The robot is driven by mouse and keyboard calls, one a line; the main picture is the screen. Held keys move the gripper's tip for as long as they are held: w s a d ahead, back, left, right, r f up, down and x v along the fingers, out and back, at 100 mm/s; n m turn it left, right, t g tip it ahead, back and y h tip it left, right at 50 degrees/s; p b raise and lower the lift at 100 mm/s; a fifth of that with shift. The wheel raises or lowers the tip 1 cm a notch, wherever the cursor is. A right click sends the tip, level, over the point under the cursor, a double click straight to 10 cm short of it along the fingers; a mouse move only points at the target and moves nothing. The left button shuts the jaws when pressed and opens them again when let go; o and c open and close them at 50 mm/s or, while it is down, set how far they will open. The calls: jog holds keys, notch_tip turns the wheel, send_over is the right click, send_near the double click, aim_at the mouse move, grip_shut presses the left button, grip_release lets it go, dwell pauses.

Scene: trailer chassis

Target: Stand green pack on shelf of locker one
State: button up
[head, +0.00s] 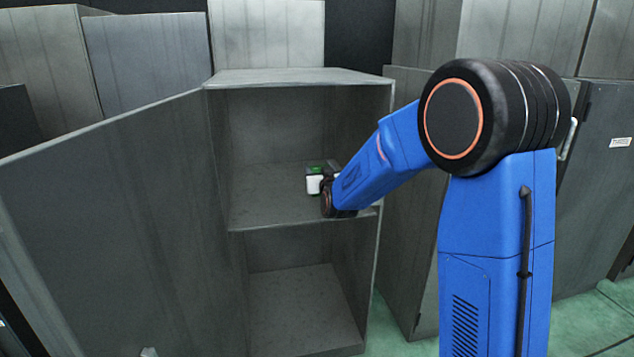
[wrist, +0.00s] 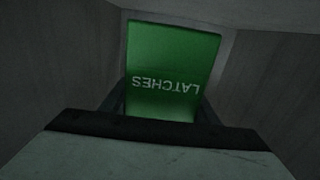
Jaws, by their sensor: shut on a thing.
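The green pack (wrist: 173,62) fills the middle of the wrist view, with the word LATCHES upside down on its face. My gripper (wrist: 160,112) is shut on it, one finger at each side of its near end. In the head view, a small green part of the pack (head: 315,169) shows inside the open grey locker (head: 298,77), above its shelf (head: 268,206). My wrist hides much of it. I cannot tell whether the pack touches the shelf. No label that numbers this locker is visible.
The locker's door (head: 110,215) stands wide open to the left. Below the shelf is an empty lower compartment (head: 305,300). The shelf is bare left of the pack. Closed grey lockers (head: 600,150) stand on the right, and the locker's right side wall is close to my arm.

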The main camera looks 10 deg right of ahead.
jog(key=shift+f, duration=2.1)
jog(key=shift+f, duration=0.15)
jog(key=o, duration=1.2)
jog(key=shift+s, duration=0.1)
jog(key=s, duration=1.1)
jog(key=shift+s, duration=0.4)
jog(key=shift+s+r, duration=0.25)
jog(key=shift+s, duration=0.05)
jog(key=s+d+f+g, duration=0.1)
jog(key=s+g, duration=0.3)
jog(key=s, duration=1)
jog(key=s+d+f+g, duration=0.1)
jog(key=s+d+g, duration=0.2)
jog(key=s, duration=1.2)
jog(key=s+d+f+g, duration=0.2)
jog(key=s+g, duration=0.4)
jog(key=s, duration=0.9)
jog(key=shift+s+d+f, duration=0.1)
jog(key=shift+s+d, duration=0.1)
jog(key=shift+d, duration=0.25)
